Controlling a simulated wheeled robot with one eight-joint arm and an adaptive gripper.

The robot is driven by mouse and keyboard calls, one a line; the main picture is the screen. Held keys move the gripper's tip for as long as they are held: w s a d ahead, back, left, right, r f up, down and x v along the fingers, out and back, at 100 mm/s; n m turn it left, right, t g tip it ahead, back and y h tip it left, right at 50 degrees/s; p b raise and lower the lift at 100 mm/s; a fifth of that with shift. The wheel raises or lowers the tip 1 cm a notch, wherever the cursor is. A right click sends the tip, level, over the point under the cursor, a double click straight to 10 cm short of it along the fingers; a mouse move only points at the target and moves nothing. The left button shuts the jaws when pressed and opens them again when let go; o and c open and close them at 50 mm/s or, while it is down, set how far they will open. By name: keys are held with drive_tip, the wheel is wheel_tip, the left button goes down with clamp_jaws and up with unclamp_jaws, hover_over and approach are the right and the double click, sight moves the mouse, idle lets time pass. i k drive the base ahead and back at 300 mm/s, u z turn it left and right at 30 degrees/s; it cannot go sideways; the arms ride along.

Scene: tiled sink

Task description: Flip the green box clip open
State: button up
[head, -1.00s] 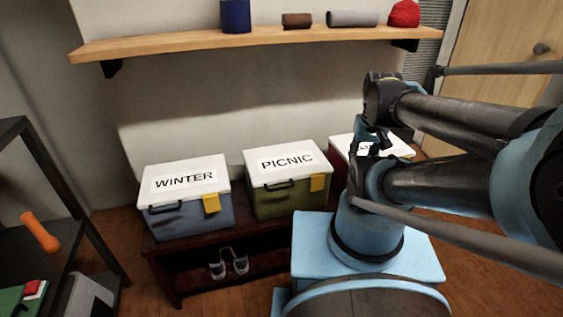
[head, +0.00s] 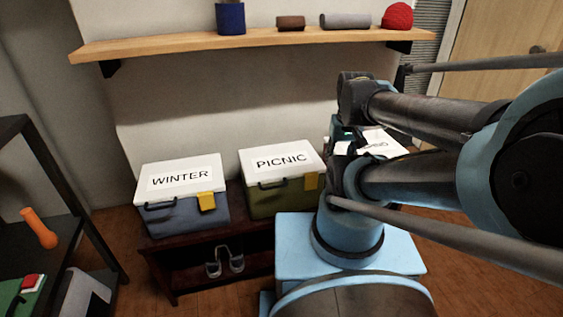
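The green box (head: 277,205) has a white lid labelled PICNIC and stands on a low dark bench. A dark handle (head: 272,184) is on the front left. My arm is to the right of the green box. The dark end of my arm, around my gripper (head: 348,138), shows beyond the box's right side, apart from the clip. The fingertips cannot be made out.
A blue box (head: 184,216) labelled WINTER, with its own yellow clip, stands left. A third white-lidded box (head: 382,146) is partly hidden behind my arm. Shoes (head: 225,262) lie under the bench (head: 190,275). A wooden shelf (head: 170,46) hangs above. A dark rack (head: 45,165) is left.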

sight(311, 178)
drive_tip(key=u, duration=0.75)
drive_tip(key=k, duration=1.4)
drive_tip(key=z, duration=0.8)
